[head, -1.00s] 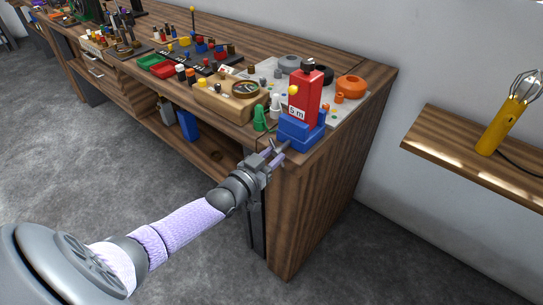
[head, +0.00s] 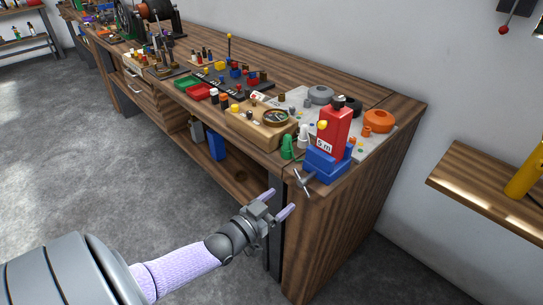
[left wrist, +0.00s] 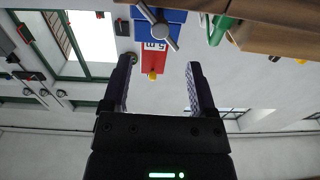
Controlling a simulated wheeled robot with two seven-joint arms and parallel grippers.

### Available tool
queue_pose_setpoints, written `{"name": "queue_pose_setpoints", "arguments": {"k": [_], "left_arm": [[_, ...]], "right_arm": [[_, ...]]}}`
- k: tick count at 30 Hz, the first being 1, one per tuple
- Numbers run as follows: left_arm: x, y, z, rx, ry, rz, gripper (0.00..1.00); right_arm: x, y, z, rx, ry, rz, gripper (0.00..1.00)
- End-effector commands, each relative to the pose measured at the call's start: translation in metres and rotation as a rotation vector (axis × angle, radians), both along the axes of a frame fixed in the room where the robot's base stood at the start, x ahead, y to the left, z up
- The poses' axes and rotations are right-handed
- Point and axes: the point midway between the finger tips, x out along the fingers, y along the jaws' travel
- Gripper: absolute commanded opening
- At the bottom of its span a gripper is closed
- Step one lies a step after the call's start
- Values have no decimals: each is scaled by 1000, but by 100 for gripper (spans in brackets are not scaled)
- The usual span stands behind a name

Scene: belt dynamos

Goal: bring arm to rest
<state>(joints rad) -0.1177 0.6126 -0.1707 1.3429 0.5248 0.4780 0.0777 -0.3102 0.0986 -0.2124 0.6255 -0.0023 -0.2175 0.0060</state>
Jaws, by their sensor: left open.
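My left arm comes in from the lower left of the head view. Its gripper (head: 277,204) is open and empty, in the air off the near corner of the wooden workbench (head: 312,225). The fingers also show apart in the left wrist view (left wrist: 158,88), with nothing between them. Beyond them is a red block (head: 333,130) marked "5 m" on a blue base (head: 326,165), with a grey crossed handle (head: 303,181) at its front. The handle also shows in the left wrist view (left wrist: 157,27), apart from the fingers. My right gripper is in neither view.
The bench top holds a wooden box with a dial (head: 262,122), green (head: 287,147) and white pieces, an orange ring (head: 378,121) and several small parts. A wooden wall shelf (head: 480,185) with a yellow object (head: 524,176) is at right. The floor at left is clear.

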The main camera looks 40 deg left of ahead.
Motion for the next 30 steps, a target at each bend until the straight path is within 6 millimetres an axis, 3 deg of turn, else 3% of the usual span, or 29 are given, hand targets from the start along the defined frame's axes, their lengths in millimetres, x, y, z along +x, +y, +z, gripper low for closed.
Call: {"name": "queue_pose_setpoints", "arguments": {"k": [3,6,20,23,25,27,29,30], "left_arm": [[-21,1,1,0,1,0,75],[-30,2,0,1,0,0,75],[-32,1,-5,3,12,2,75],[-47,-1,-47,23,151,27,75],[-75,-8,-104,50,350,50,75],[-119,-22,-165,81,591,59,75],[-164,-38,-209,106,794,50,75],[-195,-50,-234,124,923,37,75]], "right_arm": [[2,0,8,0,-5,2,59],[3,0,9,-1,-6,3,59],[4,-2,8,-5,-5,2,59],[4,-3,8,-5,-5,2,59],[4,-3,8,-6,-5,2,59],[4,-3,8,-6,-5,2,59],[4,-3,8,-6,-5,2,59],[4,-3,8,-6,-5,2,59]]}}
